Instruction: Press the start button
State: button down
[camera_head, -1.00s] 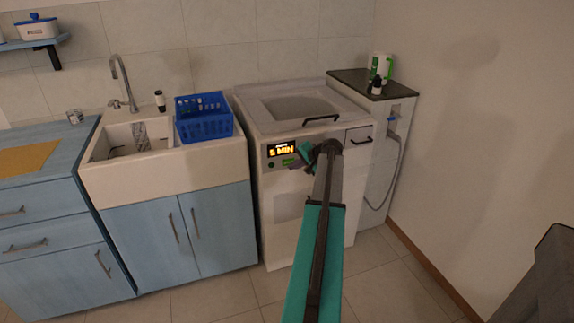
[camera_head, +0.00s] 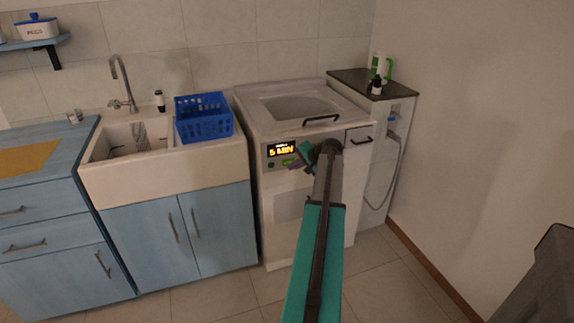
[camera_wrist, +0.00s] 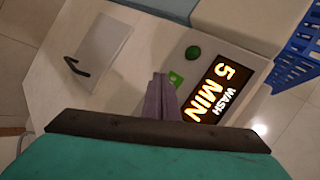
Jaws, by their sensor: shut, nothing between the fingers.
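The white washing machine (camera_head: 285,236) has a control panel with a lit display (camera_head: 282,149) reading "5 MIN"; in the wrist view the display (camera_wrist: 213,91) reads "WASH 5 MIN". I cannot read which is marked start. My gripper (camera_head: 293,166) is at the panel just below the display. Contact cannot be told.
A sink cabinet (camera_head: 180,235) with a blue basket (camera_head: 205,126) stands left of the machine. A dark grey object (camera_head: 545,275) is at the lower right. The floor in front is clear.

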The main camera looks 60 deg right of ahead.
jog(key=shift+w+d, duration=0.5)
jog(key=shift+w, duration=0.1)
dwell(1.8)
jog(key=shift+s+a, duration=0.5)
jog(key=shift+s, duration=0.1)
dwell(0.6)
jog(key=s+a, duration=0.1)
jog(key=s, duration=0.1)
jog(key=s+a, duration=0.2)
dwell(0.6)
dwell(0.6)
